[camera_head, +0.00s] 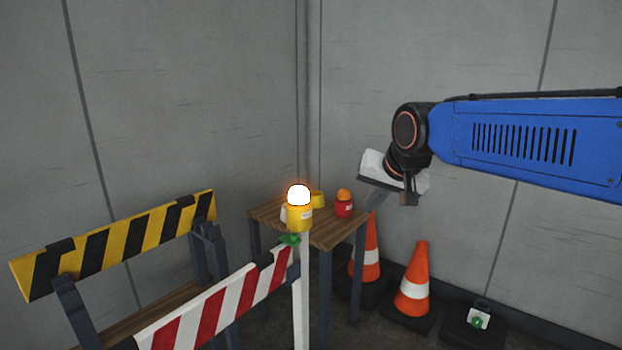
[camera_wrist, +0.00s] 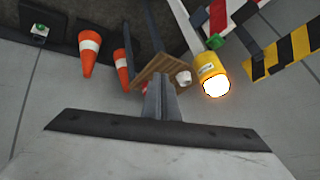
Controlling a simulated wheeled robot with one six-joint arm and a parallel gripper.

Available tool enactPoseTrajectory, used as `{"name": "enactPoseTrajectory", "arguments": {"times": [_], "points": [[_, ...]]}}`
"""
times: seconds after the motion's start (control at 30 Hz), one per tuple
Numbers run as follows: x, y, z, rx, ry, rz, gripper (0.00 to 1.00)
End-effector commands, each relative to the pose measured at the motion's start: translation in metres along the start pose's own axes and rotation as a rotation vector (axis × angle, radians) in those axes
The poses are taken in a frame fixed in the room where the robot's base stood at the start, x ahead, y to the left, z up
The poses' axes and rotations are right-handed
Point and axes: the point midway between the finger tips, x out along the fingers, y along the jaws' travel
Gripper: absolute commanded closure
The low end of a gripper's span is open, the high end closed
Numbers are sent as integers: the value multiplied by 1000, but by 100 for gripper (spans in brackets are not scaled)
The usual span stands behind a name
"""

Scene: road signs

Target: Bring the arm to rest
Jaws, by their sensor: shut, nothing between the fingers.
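My blue arm reaches in from the right in the head view. My gripper (camera_head: 376,197) hangs in the air to the right of the small wooden table (camera_head: 267,215), with its fingers pointing down and left. In the wrist view my gripper (camera_wrist: 161,88) shows its fingers shut together with nothing between them. The fingers overlap the wooden table (camera_wrist: 147,72) in that view, and hide part of a red object behind them. I see no contact between my gripper and anything.
A lit yellow lamp (camera_head: 299,212) sits on a white post by the red-white barrier (camera_head: 215,306). A red lamp (camera_head: 343,204) stands on the table. A yellow-black barrier (camera_head: 120,243) is at left. Orange cones (camera_head: 413,281) stand below my arm. Walls close the corner behind.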

Motion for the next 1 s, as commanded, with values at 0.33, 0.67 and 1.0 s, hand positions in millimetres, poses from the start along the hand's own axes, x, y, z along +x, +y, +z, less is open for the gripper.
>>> {"name": "enactPoseTrajectory", "arguments": {"times": [0.33, 0.67, 1.0], "points": [[-34, 128, 118, -114, -75, 123, 100], [-44, 208, 237, -206, -167, 199, 100], [-43, 226, 274, -235, -199, 215, 100]]}}
